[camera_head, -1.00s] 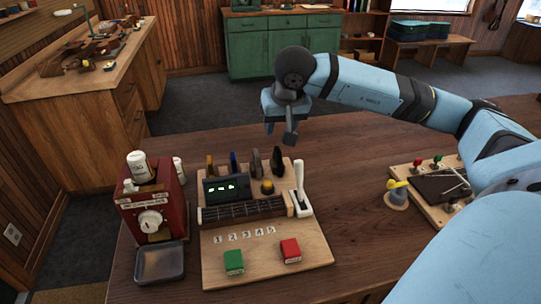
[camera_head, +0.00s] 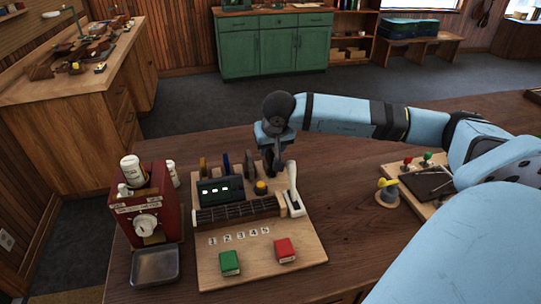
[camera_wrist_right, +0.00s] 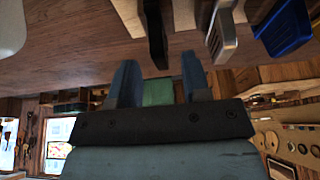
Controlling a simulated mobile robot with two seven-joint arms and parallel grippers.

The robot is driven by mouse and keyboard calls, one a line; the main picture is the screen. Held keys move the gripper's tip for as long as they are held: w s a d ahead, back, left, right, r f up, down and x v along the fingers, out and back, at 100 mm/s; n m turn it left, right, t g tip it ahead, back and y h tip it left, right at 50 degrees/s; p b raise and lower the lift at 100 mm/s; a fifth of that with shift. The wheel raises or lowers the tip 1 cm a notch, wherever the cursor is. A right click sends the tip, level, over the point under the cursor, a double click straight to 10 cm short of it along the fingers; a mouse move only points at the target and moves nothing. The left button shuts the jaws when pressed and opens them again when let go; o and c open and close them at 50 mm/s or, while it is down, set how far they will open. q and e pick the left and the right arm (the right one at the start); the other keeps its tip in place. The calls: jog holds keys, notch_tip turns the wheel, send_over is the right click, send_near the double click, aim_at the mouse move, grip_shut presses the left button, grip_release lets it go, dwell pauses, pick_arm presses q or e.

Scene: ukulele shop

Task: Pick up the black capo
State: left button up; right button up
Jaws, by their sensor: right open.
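The black capo stands upright at the right end of a row of capos on the wooden board (camera_head: 262,261). In the head view my right gripper (camera_head: 272,156) is over that end of the row and mostly hides it. In the right wrist view the black capo (camera_wrist_right: 155,32) lies just beyond the fingertips, in line with the gap between them. My right gripper is open with nothing between its fingers. My left gripper is out of view.
The grey capo (camera_head: 249,160) and blue capo (camera_head: 226,162) stand close beside the black one. A white-handled lever (camera_head: 293,188) rises at the board's right. A red box with a dial (camera_head: 142,212) stands to the left.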

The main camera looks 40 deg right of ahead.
jog(key=shift+w+d+f, duration=0.1)
jog(key=shift+w+f, duration=0.15)
jog(key=shift+f, duration=0.4)
grip_shut()
jog(key=shift+r, duration=0.1)
